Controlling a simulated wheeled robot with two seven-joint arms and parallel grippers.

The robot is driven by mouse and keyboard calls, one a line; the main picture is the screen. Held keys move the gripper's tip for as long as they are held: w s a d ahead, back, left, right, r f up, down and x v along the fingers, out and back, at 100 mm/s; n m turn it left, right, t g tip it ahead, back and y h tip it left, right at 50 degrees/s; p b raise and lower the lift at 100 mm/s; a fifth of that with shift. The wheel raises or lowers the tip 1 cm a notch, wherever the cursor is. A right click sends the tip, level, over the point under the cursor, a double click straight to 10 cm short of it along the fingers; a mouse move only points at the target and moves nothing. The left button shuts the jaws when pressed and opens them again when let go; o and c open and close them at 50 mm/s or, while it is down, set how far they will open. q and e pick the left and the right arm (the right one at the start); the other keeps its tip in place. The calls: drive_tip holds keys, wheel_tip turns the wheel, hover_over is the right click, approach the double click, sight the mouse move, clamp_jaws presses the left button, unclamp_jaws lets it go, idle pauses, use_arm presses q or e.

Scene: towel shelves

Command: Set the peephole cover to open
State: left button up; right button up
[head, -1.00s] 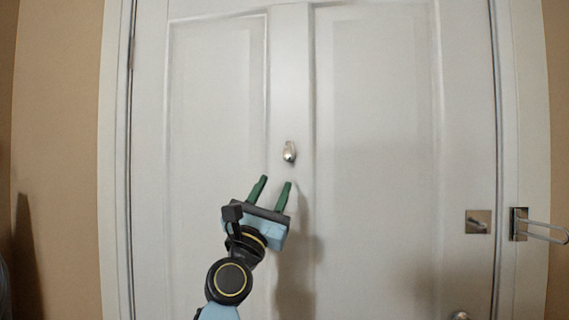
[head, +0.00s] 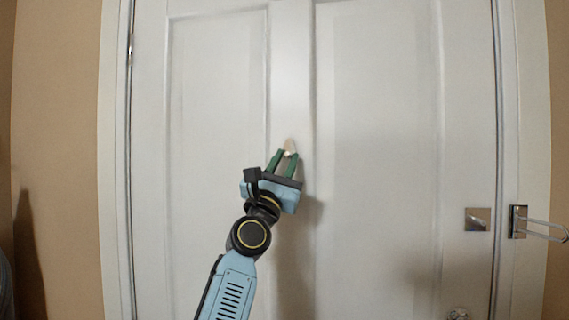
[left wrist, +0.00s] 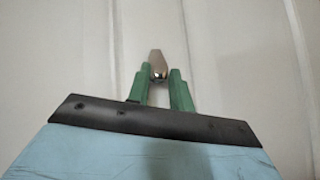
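The peephole cover (head: 290,145) is a small, shiny metal piece on the central upright of the white door. It also shows in the left wrist view (left wrist: 157,65), its narrow part pointing up and its rounder end at the bottom. My left gripper (head: 287,154) reaches up to it from below. In the left wrist view the green fingertips (left wrist: 160,72) stand on either side of the cover's lower end, close against it, and appear shut on it. The fingers partly hide the cover in the head view. My right gripper is not in view.
The white panelled door (head: 380,150) fills most of the head view. A square metal plate (head: 477,219) sits at its right, with a bar latch (head: 540,229) on the frame beside it. A knob (head: 458,314) shows at the bottom edge. The area around the cover is clear.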

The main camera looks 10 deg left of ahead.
use_arm(q)
clamp_jaws()
